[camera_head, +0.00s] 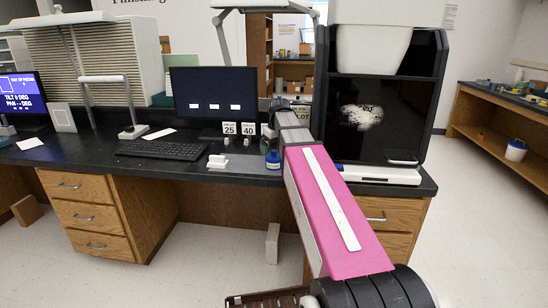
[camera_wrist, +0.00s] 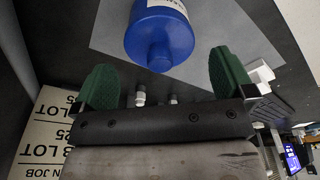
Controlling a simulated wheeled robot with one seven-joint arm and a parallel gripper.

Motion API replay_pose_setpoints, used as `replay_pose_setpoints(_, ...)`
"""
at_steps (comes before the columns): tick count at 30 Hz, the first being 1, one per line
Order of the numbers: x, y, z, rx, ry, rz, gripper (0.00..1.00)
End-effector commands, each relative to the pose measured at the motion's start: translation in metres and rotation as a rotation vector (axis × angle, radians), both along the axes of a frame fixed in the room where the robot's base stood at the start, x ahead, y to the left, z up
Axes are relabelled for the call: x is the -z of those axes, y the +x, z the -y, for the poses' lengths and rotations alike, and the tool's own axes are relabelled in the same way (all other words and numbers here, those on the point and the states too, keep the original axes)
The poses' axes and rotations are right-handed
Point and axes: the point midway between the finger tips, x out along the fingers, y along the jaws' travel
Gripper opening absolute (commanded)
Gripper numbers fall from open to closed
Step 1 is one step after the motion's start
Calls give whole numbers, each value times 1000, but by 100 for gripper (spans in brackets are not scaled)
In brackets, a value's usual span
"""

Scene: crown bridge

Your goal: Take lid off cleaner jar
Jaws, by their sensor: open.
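The cleaner jar (camera_head: 273,161) is a small blue container with a white label, standing on the black desk just past the end of my arm. In the wrist view the blue jar (camera_wrist: 160,28) shows at the top centre, with a narrower blue knob-like end (camera_wrist: 160,57) pointing towards my gripper. My gripper (camera_wrist: 164,80) is open, its two green fingers spread wide. The jar is beyond the fingertips, roughly centred between them, and nothing is held. I cannot tell where the lid meets the jar.
Two small metallic pieces (camera_wrist: 156,98) stand near the jar by the 25 and 40 signs (camera_head: 239,128). A monitor (camera_head: 214,94) stands behind. A tall black machine (camera_head: 383,110) stands close on the right.

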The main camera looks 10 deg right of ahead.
Motion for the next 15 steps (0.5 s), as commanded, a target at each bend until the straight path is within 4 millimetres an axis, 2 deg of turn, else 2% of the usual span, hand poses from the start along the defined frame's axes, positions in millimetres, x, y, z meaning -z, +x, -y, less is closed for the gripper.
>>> replay_pose_setpoints(5,20,3,-1,0,0,-1,100)
replay_pose_setpoints(12,23,3,-2,0,0,0,100)
replay_pose_setpoints(13,23,3,-2,0,0,0,97)
replay_pose_setpoints(15,23,3,-2,0,0,0,74)
